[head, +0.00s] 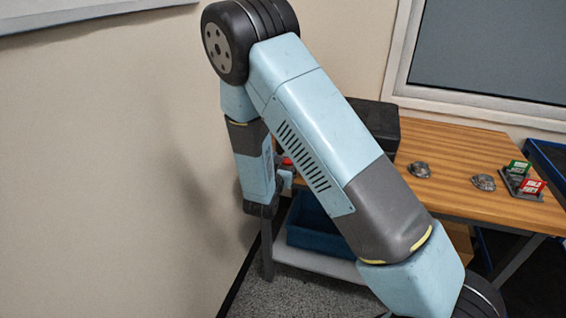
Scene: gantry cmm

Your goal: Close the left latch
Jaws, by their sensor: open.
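A black case (380,120) stands at the back of the wooden table, largely hidden behind my own arm. No left latch can be made out on it or elsewhere in the head view. My arm crosses the middle of the picture, and its far part hangs down at the left of the table. My gripper's fingers cannot be made out, as the end of the arm is largely hidden behind my nearer arm link. A small red thing (287,161) shows in the gap between the arm links, too small to identify.
A blue bin (312,232) is below the table. A wall (100,170) fills the left.

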